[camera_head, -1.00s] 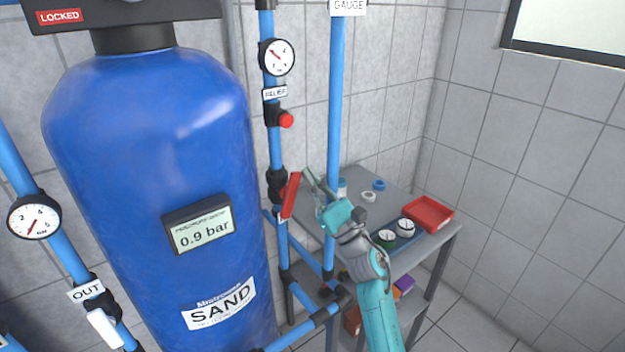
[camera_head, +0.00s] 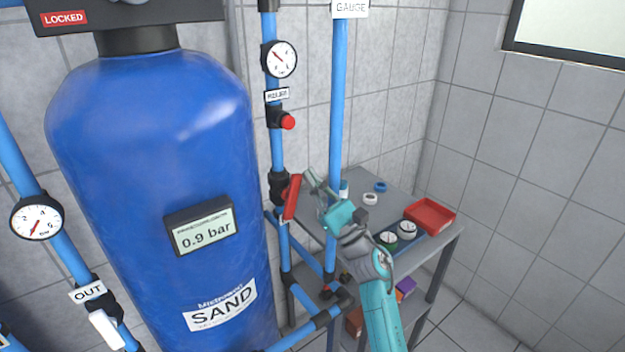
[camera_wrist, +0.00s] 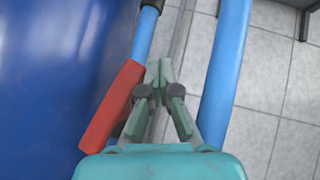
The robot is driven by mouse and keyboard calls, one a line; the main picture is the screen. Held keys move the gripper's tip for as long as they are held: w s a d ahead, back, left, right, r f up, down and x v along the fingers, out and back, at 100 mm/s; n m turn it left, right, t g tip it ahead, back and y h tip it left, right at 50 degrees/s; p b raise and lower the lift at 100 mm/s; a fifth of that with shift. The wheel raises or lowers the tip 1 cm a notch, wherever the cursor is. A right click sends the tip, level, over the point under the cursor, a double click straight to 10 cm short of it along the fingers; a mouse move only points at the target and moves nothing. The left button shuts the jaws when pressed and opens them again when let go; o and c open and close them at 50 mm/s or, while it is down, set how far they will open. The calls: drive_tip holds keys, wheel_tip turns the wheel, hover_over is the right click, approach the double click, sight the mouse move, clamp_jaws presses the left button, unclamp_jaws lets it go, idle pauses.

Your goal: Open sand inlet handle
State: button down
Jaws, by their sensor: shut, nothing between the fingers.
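The red handle (camera_head: 291,197) sits on a black valve (camera_head: 278,187) on the blue vertical pipe just right of the blue sand tank (camera_head: 150,150). It stands close to upright, tilted a little off the pipe's line. In the wrist view the red handle (camera_wrist: 112,106) lies left of my gripper (camera_wrist: 160,68). My gripper (camera_head: 308,176) is shut and empty, its fingertips just right of the handle's upper end in the head view. I cannot tell whether the fingers touch the handle.
A second blue pipe (camera_head: 337,110) rises close to the right of my gripper. A grey table (camera_head: 352,195) behind it carries a red tray (camera_head: 430,215), rings and round gauges (camera_head: 407,230). A white handle (camera_head: 105,330) is at lower left.

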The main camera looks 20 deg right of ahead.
idle(0.8)
drive_tip(key=v, duration=1.2)
idle(1.0)
